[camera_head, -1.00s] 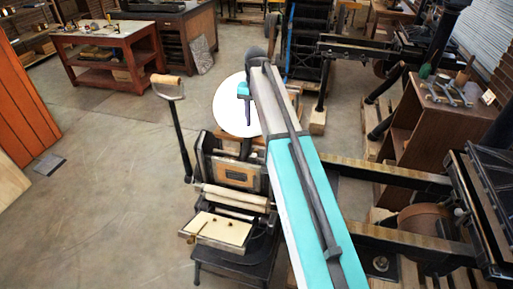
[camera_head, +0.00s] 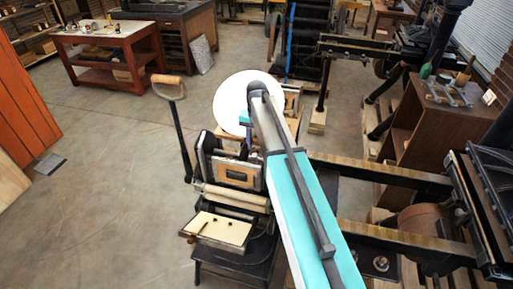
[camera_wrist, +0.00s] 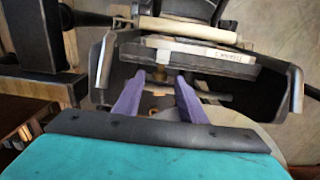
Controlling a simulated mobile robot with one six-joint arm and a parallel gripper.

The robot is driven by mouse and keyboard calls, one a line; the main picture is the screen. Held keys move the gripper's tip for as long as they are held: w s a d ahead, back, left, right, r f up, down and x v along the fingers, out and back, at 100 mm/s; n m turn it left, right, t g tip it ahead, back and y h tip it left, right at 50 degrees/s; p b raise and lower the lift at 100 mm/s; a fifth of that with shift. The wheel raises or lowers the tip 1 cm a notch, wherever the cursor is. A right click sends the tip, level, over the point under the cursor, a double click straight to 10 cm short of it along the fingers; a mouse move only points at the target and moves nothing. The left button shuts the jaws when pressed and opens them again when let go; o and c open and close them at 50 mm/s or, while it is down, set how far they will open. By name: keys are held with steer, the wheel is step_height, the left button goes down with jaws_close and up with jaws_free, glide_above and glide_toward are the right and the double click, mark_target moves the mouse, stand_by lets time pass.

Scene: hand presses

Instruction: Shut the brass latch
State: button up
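The hand press (camera_head: 230,172) stands in the middle of the head view, with a white round disc (camera_head: 232,100) at its top. In the head view my arm hides most of the gripper, and the latch cannot be made out there.
The press's side lever with a wooden grip (camera_head: 167,80) rises at its left. Pale rollers (camera_head: 231,197) and a cream-coloured bed (camera_head: 218,228) are at its front. A larger machine with wooden rails (camera_head: 385,175) stands close on the right. The floor on the left is clear.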

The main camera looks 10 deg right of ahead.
steer(key=shift+f, duration=0.85)
jaws_close()
